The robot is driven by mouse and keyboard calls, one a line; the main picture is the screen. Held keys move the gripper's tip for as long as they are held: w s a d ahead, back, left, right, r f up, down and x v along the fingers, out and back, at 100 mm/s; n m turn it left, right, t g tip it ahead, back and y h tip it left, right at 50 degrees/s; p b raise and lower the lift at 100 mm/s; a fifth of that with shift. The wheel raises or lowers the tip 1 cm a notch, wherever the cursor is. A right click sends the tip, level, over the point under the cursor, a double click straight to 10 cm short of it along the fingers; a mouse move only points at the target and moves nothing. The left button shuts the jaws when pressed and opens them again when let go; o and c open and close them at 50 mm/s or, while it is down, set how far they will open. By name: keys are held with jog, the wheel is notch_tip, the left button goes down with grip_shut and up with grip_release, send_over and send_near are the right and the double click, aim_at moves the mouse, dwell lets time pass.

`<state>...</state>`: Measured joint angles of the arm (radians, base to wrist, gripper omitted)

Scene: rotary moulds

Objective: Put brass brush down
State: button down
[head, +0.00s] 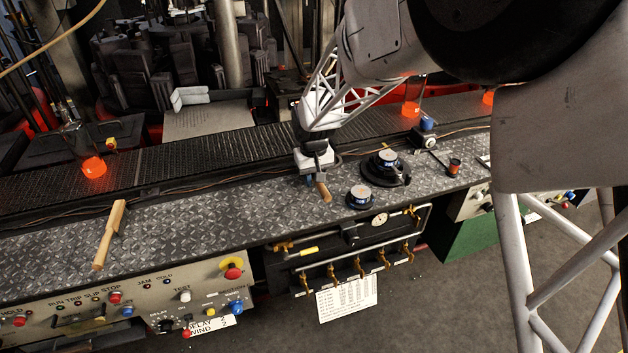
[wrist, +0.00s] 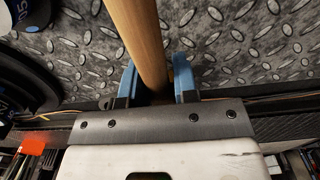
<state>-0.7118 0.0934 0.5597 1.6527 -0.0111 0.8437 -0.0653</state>
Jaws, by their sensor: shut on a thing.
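My gripper (head: 318,170) is over the diamond-plate ledge, in the middle of the head view. It is shut on the brass brush (head: 324,192), of which only a wooden handle shows, pointing towards the front edge. In the wrist view the brush handle (wrist: 138,35) runs up and slightly left from between the blue fingers (wrist: 157,82). The brush's bristles are hidden. The handle is low over the plate; I cannot tell whether it touches it.
Another wooden-handled tool (head: 110,235) lies on the ledge (head: 200,220) at left, with bare plate between. Two dark round pieces, a larger (head: 385,168) and a smaller (head: 359,196), stand close right of my gripper. Glowing orange glass (head: 93,167) stands on the conveyor (head: 210,155) behind.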

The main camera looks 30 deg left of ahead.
jog(key=shift+f, duration=0.55)
jog(key=shift+f, duration=0.1)
jog(key=c, duration=0.9)
grip_release()
notch_tip(320, 180, up, 12)
jog(key=shift+r, duration=0.15)
dwell(0.5)
